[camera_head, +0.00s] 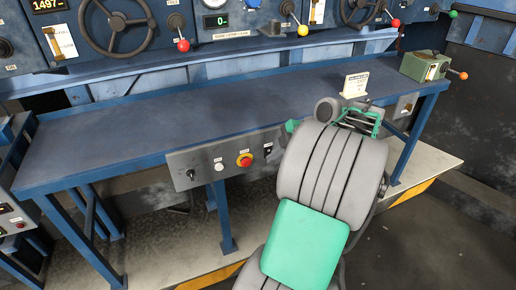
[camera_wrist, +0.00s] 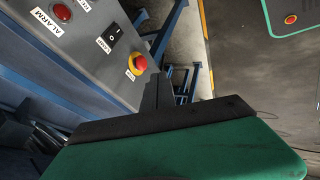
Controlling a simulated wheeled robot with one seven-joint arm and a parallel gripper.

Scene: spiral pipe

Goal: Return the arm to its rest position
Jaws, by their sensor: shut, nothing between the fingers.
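My grey and green arm (camera_head: 318,175) rises from the bottom of the head view and bends over the front edge of the blue bench (camera_head: 130,120). The arm hides most of my gripper in that view. In the wrist view, my gripper (camera_wrist: 158,88) has its dark fingers together with nothing between them. In that view it appears beside the corner of the grey control box (camera_wrist: 85,50); I cannot tell the exact gap.
The control box on the bench front carries a red and yellow button (camera_head: 244,160). A small cream sign (camera_head: 355,85) and a green device with an orange-tipped lever (camera_head: 425,66) stand on the bench at right. The bench's left part is clear.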

